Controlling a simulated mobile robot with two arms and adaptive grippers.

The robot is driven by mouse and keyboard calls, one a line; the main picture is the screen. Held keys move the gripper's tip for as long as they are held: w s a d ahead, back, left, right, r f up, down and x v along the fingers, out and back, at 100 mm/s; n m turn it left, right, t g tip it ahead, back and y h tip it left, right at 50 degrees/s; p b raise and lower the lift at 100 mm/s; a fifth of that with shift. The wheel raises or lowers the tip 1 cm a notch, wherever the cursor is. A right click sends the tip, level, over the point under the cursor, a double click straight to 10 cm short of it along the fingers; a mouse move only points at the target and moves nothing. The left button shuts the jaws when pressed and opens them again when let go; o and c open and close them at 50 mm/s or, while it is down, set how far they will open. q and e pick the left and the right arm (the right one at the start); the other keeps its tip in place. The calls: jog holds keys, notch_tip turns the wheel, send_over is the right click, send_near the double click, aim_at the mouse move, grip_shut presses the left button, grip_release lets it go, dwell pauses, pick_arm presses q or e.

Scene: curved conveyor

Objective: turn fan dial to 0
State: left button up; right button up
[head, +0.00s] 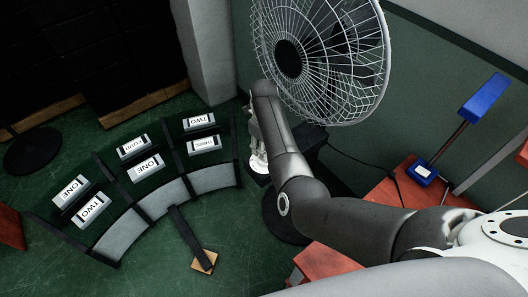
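The fan (318,55) has a round white wire cage and a dark hub, and stands at the top centre of the head view. My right arm reaches in from the lower right and crosses in front of the fan's stand. My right gripper (256,142) is at the stand, just below and left of the cage. It is small and partly hidden by my wrist, so I cannot tell whether it is open or shut or touches anything. The fan's dial cannot be made out. My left gripper is not in view.
A curved conveyor (122,235) with several labelled boxes lies at left on the green floor. A blue lamp (484,97) stands on a red table (385,192) at right. A pale pillar (205,50) stands behind.

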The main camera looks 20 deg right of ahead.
jog(key=shift+f, duration=2.1)
grip_shut()
